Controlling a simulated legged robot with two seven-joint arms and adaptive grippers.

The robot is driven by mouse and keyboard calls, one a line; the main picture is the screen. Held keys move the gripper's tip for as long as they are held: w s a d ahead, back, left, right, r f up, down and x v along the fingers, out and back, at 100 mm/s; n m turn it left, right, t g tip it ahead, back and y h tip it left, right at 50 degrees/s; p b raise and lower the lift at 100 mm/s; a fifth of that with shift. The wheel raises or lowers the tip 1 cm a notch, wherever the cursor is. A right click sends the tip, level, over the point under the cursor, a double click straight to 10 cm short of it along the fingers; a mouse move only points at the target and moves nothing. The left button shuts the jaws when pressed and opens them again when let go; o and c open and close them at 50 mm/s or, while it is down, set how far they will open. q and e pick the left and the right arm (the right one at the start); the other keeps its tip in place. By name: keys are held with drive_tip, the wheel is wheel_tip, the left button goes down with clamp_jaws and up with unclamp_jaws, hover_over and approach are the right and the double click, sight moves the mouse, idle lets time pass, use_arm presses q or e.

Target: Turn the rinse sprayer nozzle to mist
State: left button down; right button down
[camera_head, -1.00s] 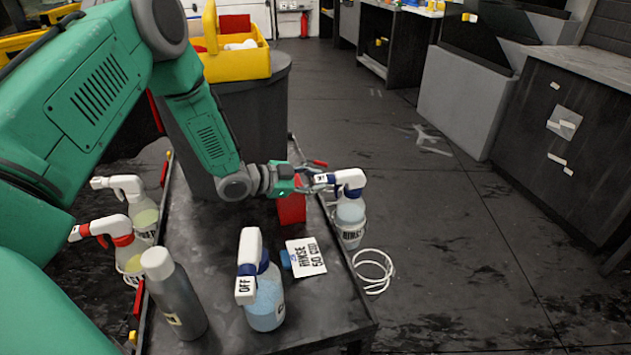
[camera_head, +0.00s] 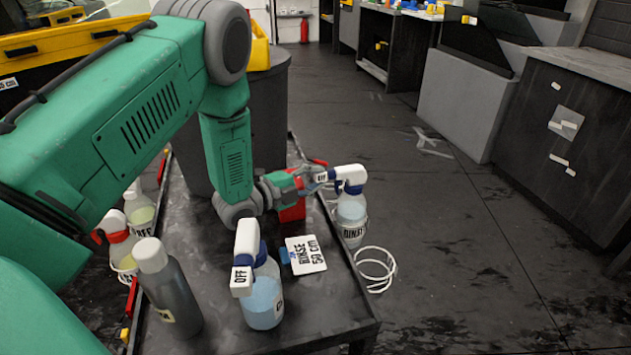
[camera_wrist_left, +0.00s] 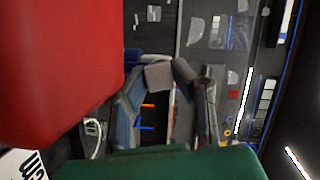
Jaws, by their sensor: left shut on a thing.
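The rinse sprayer (camera_head: 351,212), a clear bottle of pale blue liquid with a blue collar and white head, stands upright in a ring at the right edge of the cart. Its label appears to read RINSE. My left gripper (camera_head: 318,181) reaches it from the left, shut on its white nozzle (camera_head: 323,177). The nozzle's lettering is small and partly covered; it seems to read OFF. My right gripper is not in view.
Another blue-collared sprayer (camera_head: 263,300), nozzle marked OFF, stands at the cart's (camera_head: 220,330) front beside a grey bottle (camera_head: 172,290). A RINSE 50 cm card (camera_head: 305,254) lies near a red block (camera_head: 292,211). More sprayers (camera_head: 122,248) hang left.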

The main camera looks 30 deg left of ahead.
use_arm(q)
drive_tip(key=shift+f+m, duration=0.2)
drive_tip(key=shift+m, duration=0.2)
drive_tip(key=shift+s+d, duration=0.1)
drive_tip(key=c, duration=1.6)
unclamp_jaws()
drive_tip(key=shift+o, duration=1.2)
drive_tip(key=f+v, duration=0.1)
drive_tip(key=v, duration=1)
drive_tip(key=shift+s+r, duration=0.25)
drive_tip(key=shift+s, duration=0.15)
